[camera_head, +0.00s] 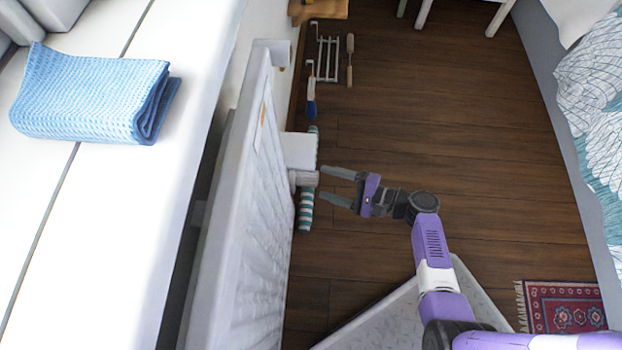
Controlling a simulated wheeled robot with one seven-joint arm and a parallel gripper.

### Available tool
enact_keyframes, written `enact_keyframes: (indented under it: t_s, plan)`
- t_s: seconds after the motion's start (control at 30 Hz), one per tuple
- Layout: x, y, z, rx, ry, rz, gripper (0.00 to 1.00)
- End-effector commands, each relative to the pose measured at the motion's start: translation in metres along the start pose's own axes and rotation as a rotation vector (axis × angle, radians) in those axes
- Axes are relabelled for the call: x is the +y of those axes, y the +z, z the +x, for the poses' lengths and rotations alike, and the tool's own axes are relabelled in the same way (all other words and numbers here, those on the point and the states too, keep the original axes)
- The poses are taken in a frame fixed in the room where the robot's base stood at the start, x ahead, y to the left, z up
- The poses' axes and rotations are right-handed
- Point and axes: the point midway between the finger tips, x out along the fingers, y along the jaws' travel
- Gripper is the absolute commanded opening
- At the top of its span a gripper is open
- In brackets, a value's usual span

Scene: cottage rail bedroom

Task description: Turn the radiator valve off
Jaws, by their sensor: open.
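The radiator (258,210) is a pale panel standing along the wall at the left of the floor. A light grey valve knob (304,179) sticks out to the right from its face, just below a white box-like part (299,150). My gripper (331,186) is open and empty, its two grey fingers pointing left toward the knob. The fingertips are close to the knob's right end; I cannot tell whether they touch it. The lower finger is a little below the knob in the picture.
A striped roll (305,212) lies on the floor beneath the valve. A folded blue cloth (90,92) lies on the white surface at left. A bed (590,110) stands at right. The wooden floor between is mostly clear.

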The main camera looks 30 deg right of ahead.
Motion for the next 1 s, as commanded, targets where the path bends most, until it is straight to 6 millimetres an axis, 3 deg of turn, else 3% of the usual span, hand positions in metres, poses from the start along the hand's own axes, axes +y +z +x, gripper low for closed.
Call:
enact_keyframes:
  t_s: [0.33,0.73,1.0]
  plan:
    - [0.002,-0.001,0.050,0.000,0.002,-0.003,0.64]
    - [0.000,0.000,0.059,0.001,0.002,-0.002,0.64]
    - [0.001,0.000,0.058,0.001,0.002,-0.002,0.13]
